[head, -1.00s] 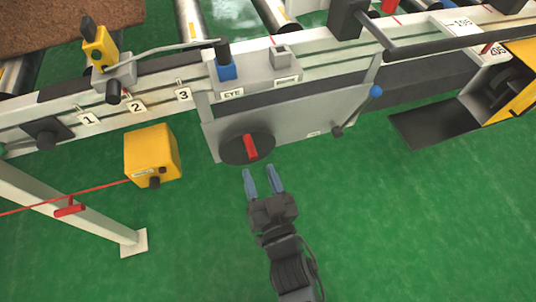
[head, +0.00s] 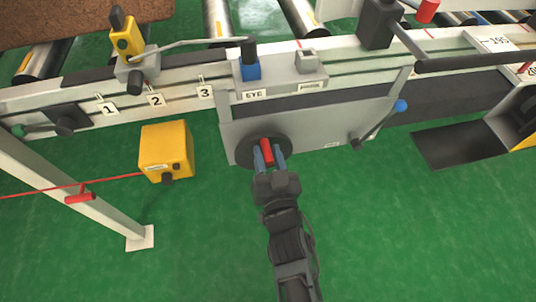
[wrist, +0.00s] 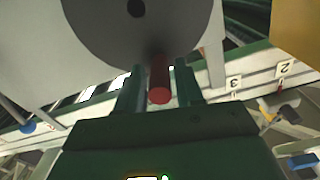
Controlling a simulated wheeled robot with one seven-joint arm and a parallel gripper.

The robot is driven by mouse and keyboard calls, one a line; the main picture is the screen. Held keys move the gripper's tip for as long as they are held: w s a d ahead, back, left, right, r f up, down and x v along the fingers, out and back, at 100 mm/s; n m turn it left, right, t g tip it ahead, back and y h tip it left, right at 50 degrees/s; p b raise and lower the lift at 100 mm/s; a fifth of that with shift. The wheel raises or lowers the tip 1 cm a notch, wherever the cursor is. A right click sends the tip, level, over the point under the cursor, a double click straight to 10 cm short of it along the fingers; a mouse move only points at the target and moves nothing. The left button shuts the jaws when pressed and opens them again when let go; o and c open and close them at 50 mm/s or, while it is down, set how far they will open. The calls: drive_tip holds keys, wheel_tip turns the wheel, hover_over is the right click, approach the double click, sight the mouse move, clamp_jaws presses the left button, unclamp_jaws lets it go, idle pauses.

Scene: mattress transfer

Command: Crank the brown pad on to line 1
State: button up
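The brown pad (head: 75,22) lies at the top left over the rollers, partly cut off by the frame. Plates marked 1 (head: 107,109), 2 (head: 156,100) and 3 (head: 205,91) sit along the pale rail. A dark round crank disc (head: 243,151) with a red handle (head: 267,151) is on the grey panel; the handle also shows in the wrist view (wrist: 159,80). My gripper (head: 270,158) is open at the disc, with one blue finger on each side of the red handle. In the wrist view, narrow gaps show between handle and fingers.
A yellow box (head: 166,150) stands left of the disc. A blue-tipped lever (head: 400,106) is on the panel's right. A yellow stop (head: 126,38) with a rod sits on the rail. A red cord (head: 110,180) runs at left. Green floor is clear below the panel.

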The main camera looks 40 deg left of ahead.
clamp_jaws()
idle(0.5)
